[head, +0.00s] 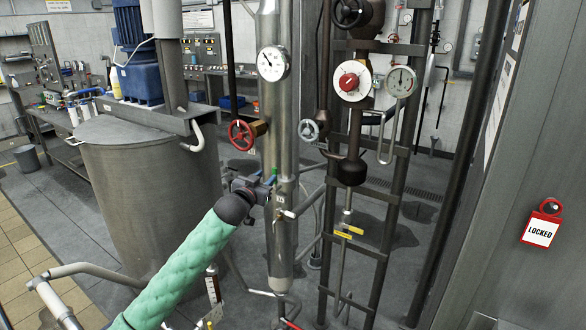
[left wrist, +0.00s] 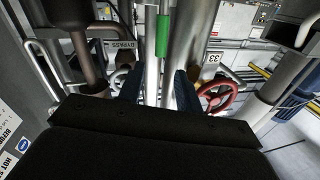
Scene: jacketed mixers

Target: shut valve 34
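No tag reading 34 is legible, so I cannot tell which valve is 34. My left gripper (head: 262,187) is at the steel column (head: 275,105), beside a small green part (head: 274,171). In the left wrist view the gripper (left wrist: 159,86) has its two blue fingers apart, with a green handle (left wrist: 163,35) beyond the gap between them. Contact with it is not clear. A red handwheel (head: 241,135) sits above the gripper; in the left wrist view a red handwheel (left wrist: 216,97) is beside a tag (left wrist: 213,57) reading 33. My right gripper is out of view.
A grey handwheel (head: 308,131) is right of the column. Below are a small lever valve (head: 288,213) and yellow handles (head: 348,233). A large tank (head: 150,195) stands left. A grey panel with a LOCKED tag (head: 541,231) closes off the right. Pipes crowd the middle.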

